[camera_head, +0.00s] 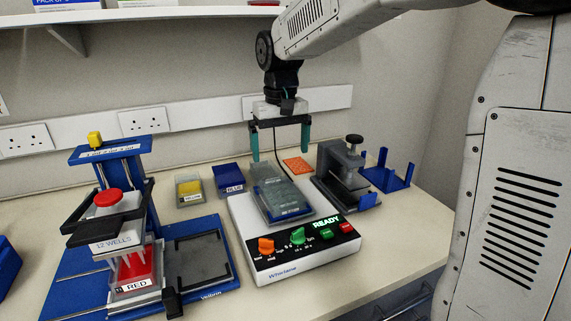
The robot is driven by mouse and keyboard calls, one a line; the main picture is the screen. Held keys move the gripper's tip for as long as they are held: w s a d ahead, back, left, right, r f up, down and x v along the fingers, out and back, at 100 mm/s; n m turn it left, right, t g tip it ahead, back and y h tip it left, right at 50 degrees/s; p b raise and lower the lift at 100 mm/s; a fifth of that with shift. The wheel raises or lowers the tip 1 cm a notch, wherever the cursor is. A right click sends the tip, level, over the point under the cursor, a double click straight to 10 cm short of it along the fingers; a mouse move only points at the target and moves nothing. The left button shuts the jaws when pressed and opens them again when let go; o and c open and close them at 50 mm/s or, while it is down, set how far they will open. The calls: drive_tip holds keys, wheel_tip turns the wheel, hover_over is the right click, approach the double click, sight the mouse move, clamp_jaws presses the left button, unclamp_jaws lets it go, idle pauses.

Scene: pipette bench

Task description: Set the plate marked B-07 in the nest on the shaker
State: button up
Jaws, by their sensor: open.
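A white shaker (320,251) stands mid-bench, with a lit green READY display and orange and green knobs. A clear, greyish plate (281,190) sits on its top at the blue-edged nest (292,214). I cannot tell whether it is fully seated, and no B-07 mark is legible. My gripper (281,155) is open above and behind the plate, pointing down, its two teal fingers spread wide. Nothing shows between the fingers, and they look clear of the plate.
Left stands a blue pipetting station (215,220) with a red-topped head (107,198). Behind the shaker are a yellow tip box (188,190), a blue box (229,177) and an orange mat (297,165). Right are a grey clamp-like device (342,164) and an empty blue holder (386,178).

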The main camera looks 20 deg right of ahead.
drive_tip(key=shift+s+r, duration=0.1)
drive_tip(key=shift+r, duration=0.15)
drive_tip(key=s+d+f, duration=0.1)
drive_tip(key=s, duration=1.4)
drive_tip(key=s+d+f+t, duration=0.1)
drive_tip(key=s+d+f, duration=0.1)
drive_tip(key=s, duration=1.3)
drive_tip(key=shift+f, duration=0.1)
drive_tip(key=shift+c, duration=0.3)
